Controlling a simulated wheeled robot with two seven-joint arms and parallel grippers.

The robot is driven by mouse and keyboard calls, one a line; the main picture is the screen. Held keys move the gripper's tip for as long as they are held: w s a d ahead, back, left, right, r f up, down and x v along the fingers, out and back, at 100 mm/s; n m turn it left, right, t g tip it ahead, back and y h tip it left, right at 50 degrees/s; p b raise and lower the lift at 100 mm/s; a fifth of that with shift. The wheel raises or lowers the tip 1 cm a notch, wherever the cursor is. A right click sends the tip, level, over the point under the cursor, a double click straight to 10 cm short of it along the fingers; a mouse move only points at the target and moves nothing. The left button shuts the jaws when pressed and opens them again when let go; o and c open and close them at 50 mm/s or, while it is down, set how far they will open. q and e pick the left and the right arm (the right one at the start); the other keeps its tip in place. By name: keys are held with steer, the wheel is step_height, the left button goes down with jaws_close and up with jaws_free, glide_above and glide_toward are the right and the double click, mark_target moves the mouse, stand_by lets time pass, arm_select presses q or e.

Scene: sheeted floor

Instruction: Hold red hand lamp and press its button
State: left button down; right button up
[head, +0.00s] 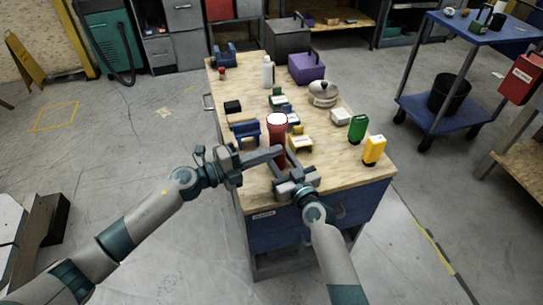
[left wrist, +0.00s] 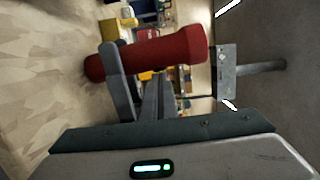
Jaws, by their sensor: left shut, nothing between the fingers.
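The red hand lamp (head: 277,128) is roughly upright near the front of the workbench, its pale round end facing up. My right gripper (head: 283,163) comes in from the front and is shut on its lower part. In the left wrist view the lamp (left wrist: 165,53) lies sideways in the picture, with a grey finger of my right gripper (left wrist: 117,80) across it. My left gripper (head: 277,152) is shut and empty, its fingertips close beside the lamp. Its fingers (left wrist: 156,95) also show in the left wrist view. I cannot tell whether they touch the lamp, and no button can be made out.
The wooden workbench (head: 237,193) holds a blue item (head: 246,131), a yellow item (head: 300,143), a green container (head: 357,128), a yellow container (head: 374,150), a silver pot (head: 322,93) and a white bottle (head: 268,71).

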arm_select(q)
steer(key=shift+w+a+f, duration=0.1)
steer(key=shift+a+f, duration=0.05)
steer(key=shift+f, duration=0.05)
arm_select(e)
steer(key=shift+s+a+f, duration=0.15)
steer(key=shift+s+a, duration=0.05)
steer(key=shift+d+f, duration=0.1)
arm_select(q)
steer(key=s+a, duration=0.7)
steer(key=s, duration=0.1)
steer(key=shift+s+a+r, duration=0.2)
steer(key=shift+s+a, duration=0.15)
steer(key=shift+s, duration=0.05)
arm_select(e)
steer(key=o, duration=1.2)
steer(key=shift+w, duration=0.1)
arm_select(q)
steer(key=shift+w, duration=0.1)
